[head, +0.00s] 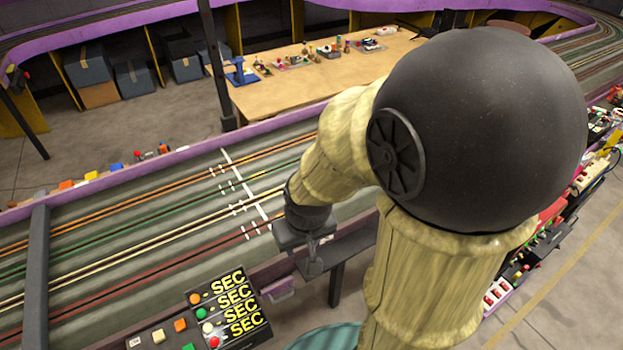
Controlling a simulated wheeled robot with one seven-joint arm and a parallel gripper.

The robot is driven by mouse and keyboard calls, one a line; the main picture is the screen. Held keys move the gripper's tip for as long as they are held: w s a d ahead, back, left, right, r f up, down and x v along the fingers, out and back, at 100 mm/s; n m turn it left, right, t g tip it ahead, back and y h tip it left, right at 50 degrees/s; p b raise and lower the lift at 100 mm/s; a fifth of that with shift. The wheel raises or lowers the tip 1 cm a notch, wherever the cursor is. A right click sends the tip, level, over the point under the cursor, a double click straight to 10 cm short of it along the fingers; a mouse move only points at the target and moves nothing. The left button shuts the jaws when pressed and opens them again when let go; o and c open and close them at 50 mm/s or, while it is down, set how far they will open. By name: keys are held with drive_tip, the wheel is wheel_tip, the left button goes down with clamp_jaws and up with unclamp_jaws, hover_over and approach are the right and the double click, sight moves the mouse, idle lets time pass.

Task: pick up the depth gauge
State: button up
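My gripper (312,262) points down at the near edge of the slot track (120,235), just right of the white start line. My own arm covers much of the middle and right of the head view. The gripper is small and dark here, and I cannot tell whether its fingers are open or shut. I cannot pick out a depth gauge; it may be hidden behind my arm or too small to tell.
A timing box (225,310) with "SEC" labels and coloured buttons sits at the track's near edge. A wooden workbench (290,95) with small items lies beyond the track. More clutter (540,250) lines the right edge.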

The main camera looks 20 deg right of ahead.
drive_tip(key=shift+o, duration=0.7)
drive_tip(key=o, duration=0.3)
drive_tip(key=shift+o, duration=0.2)
